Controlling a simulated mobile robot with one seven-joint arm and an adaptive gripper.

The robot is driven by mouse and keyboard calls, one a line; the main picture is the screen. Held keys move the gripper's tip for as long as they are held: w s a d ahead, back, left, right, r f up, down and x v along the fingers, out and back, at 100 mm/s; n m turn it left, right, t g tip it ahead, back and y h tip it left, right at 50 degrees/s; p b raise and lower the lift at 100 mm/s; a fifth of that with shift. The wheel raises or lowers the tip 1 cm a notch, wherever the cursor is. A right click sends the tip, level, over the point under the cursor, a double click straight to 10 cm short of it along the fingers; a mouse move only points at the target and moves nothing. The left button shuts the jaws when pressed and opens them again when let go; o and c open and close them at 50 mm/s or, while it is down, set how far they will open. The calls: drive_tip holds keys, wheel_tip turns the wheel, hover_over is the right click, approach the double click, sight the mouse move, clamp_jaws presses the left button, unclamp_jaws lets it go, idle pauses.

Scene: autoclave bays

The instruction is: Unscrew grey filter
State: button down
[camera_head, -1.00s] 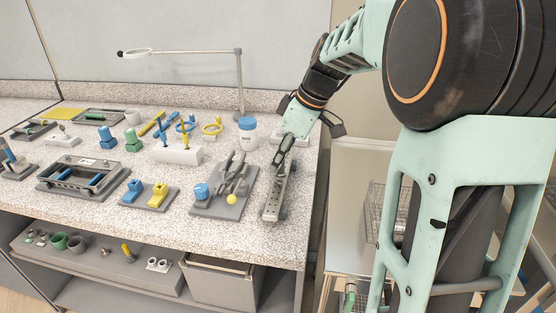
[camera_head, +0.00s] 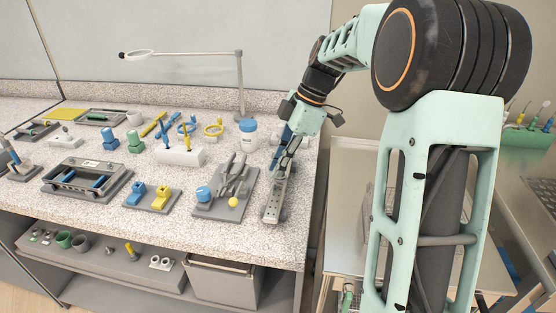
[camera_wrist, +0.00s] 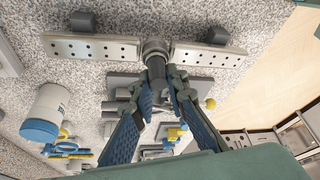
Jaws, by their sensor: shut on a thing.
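The grey filter (camera_wrist: 155,50) is a dark grey cylinder in the wrist view. It sits in the middle of a metal bar with rows of holes, whose left half (camera_wrist: 92,48) and right half (camera_wrist: 208,55) show to either side. My gripper (camera_wrist: 160,75) is shut on the filter, its blue-padded fingers converging at it. In the head view my gripper (camera_head: 286,155) is over the far part of the perforated bar (camera_head: 274,202), which lies near the right end of the counter. The filter is hard to make out there, and its thread is hidden.
A white jar with a blue lid (camera_head: 248,136) stands close left of my gripper. A grey tray with tools (camera_head: 218,208) lies left of the bar. The counter's right edge is close by. A strip of bare counter (camera_head: 225,240) lies in front.

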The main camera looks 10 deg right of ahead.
drive_tip(key=shift+s+d+f, duration=0.1)
drive_tip(key=shift+s+f, duration=0.1)
drive_tip(key=shift+f, duration=0.05)
drive_tip(key=shift+r+n+g+p, duration=0.2)
drive_tip(key=shift+n+g+p, duration=0.3)
drive_tip(key=shift+n+p, duration=0.35)
drive_tip(key=shift+s+n, duration=0.1)
drive_tip(key=shift+n, duration=0.45)
drive_tip(key=shift+f+n+g, duration=0.2)
drive_tip(key=shift+n+g, duration=0.1)
drive_tip(key=shift+n, duration=0.1)
drive_tip(key=shift+r+p, duration=0.1)
drive_tip(key=shift+p, duration=0.3)
drive_tip(key=shift+s+r+n+g+p, duration=0.1)
drive_tip(key=shift+n+g+p, duration=0.3)
drive_tip(key=shift+n+p, duration=0.65)
drive_tip(key=shift+f+n+h, duration=0.2)
drive_tip(key=shift+n+h, duration=0.2)
drive_tip(key=shift+n, duration=0.25)
drive_tip(key=c, duration=2.1)
unclamp_jaws()
drive_tip(key=shift+d, duration=0.1)
